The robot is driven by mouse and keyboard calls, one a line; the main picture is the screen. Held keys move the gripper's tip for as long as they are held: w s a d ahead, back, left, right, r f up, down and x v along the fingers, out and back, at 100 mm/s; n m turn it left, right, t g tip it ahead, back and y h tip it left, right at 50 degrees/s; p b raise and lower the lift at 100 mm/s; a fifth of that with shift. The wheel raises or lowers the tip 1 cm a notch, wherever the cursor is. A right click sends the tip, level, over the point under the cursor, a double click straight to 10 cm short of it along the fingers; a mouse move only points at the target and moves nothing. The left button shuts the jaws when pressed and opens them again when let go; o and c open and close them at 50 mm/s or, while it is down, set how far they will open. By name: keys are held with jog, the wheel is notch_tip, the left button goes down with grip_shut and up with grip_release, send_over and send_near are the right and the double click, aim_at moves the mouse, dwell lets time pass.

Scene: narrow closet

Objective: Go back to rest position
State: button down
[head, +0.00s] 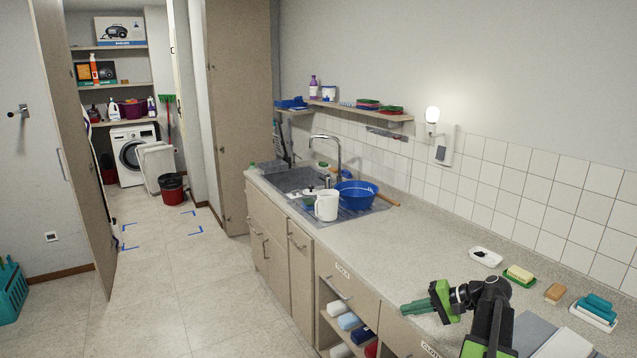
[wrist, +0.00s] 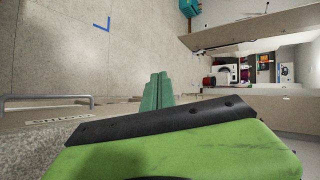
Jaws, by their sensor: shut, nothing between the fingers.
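My gripper (head: 418,306) is over the near part of the speckled countertop (head: 375,254) in the head view, at the lower right. Its green fingers lie together, shut and empty, and point left toward the counter's front edge. In the wrist view the green fingers (wrist: 157,92) also show side by side, with the floor and cabinet front beyond them. My arm is bent, and its lower part runs out of the bottom of the head view.
A white dish (head: 485,257), soaps (head: 520,274) and teal sponges (head: 597,306) stand right of my gripper. A white pitcher (head: 326,205) and blue basin (head: 357,194) are by the sink. Open shelves (head: 345,318) hold rolled cloths below. The floor (head: 190,285) at left is mostly clear.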

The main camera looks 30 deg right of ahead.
jog(key=w+a+f+n+g, duration=0.2)
jog(key=w+a, duration=0.1)
jog(key=a, duration=0.7)
jog(key=w+a+f+n+g, duration=0.1)
jog(key=w+a+n+g, duration=0.15)
jog(key=a, duration=0.65)
jog(key=w+a+f+n+g, duration=0.2)
jog(key=w+a, duration=0.2)
jog(key=a, duration=0.6)
jog(key=s+a+f+n+g+h, duration=0.1)
jog(key=s+a+f+n+h, duration=0.15)
jog(key=a, duration=0.65)
jog(key=s+a+f+n+g+h, duration=0.2)
jog(key=s+a+f, duration=0.1)
jog(key=a, duration=0.7)
jog(key=d+h, duration=0.3)
jog(key=d, duration=0.3)
jog(key=shift+d+f, duration=0.35)
jog(key=shift+s+t, duration=0.15)
jog(key=shift+t, duration=0.1)
